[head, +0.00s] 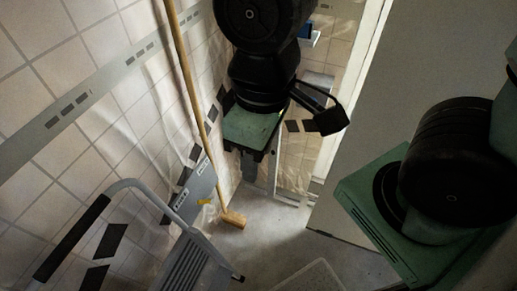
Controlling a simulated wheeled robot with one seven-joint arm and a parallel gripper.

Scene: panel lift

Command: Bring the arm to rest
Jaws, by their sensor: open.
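My arm comes in from the right and the top. Its black wrist joints hang at the top centre, with a green block below them. My gripper (250,160) is at the lower end of this block, seen from behind. It is open, and I see nothing held in it. Its fingertips are mostly hidden by the green block and the dark parts around it. A black bracket-like part sticks out to the right of the wrist.
A broom (189,80) leans on the tiled wall (40,100), close left of my gripper. A stepladder (190,265) stands at the lower left. A grey labelled panel (192,190) is by the wall. A plain pale panel (385,110) rises at right. Grey floor (265,245) is bare in the middle.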

